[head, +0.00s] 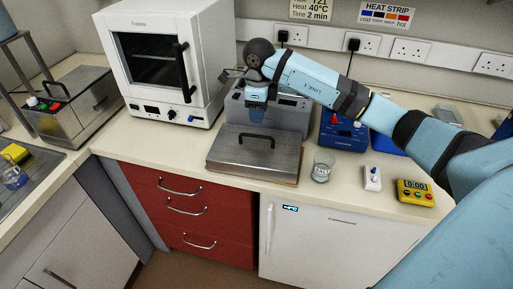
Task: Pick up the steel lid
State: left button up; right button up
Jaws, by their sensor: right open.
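A flat steel lid (238,160) with a black bar handle lies on the bench near its front edge, in the middle of the head view. My right gripper (257,108) points down behind the lid, in front of or over a grey boxy device (290,112). It appears apart from the lid's handle and holds nothing that I can see. Its fingertips are small and partly hard to make out. My left gripper is not in view.
A glass beaker (322,167) stands just right of the lid, then a white switch box (372,178) and a yellow timer (414,192). A blue device (343,132) stands behind. A white oven (205,60) and a steel bath (70,118) stand left.

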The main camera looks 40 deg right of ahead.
aim_at(257, 136)
notch_tip(257, 136, down, 3)
jog(key=shift+f, duration=0.2)
jog(key=shift+s+a+f+p, duration=0.1)
jog(key=shift+a+f+p, duration=0.1)
jog(key=shift+f, duration=0.7)
jog(key=shift+a+f+p, duration=0.1)
jog(key=shift+f+p, duration=0.15)
jog(key=shift+f, duration=0.65)
jog(key=shift+s+a+f+p, duration=0.1)
jog(key=shift+a+f+p, duration=0.1)
jog(key=shift+f, duration=0.7)
grip_shut()
